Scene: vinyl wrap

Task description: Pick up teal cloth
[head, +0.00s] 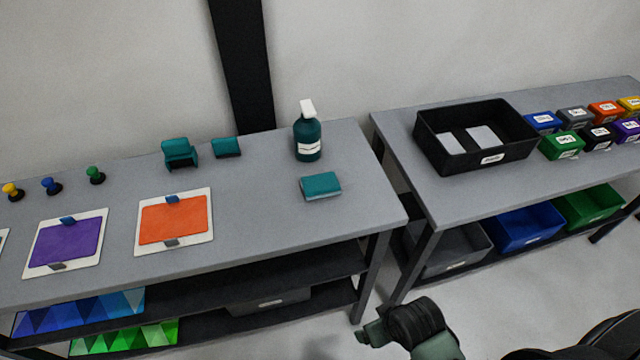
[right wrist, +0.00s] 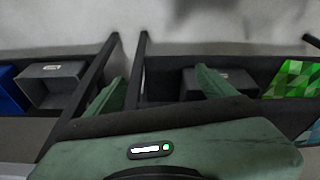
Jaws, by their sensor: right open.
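A folded teal cloth (head: 321,186) lies flat on the grey table near its right end, in front of a teal bottle with a white cap (head: 307,138). My right gripper (head: 370,332) is low in front of the table's right corner, well below and apart from the cloth. In the right wrist view its two green fingers (right wrist: 160,76) are spread, with nothing between them. The cloth does not show in that view. My left gripper is not in view.
A teal block (head: 227,147) and a teal holder (head: 180,153) stand at the table's back. Orange (head: 174,219) and purple (head: 66,243) sheets lie on white boards to the left. A second table (head: 400,135) with a black tray (head: 425,115) stands right, across a narrow gap.

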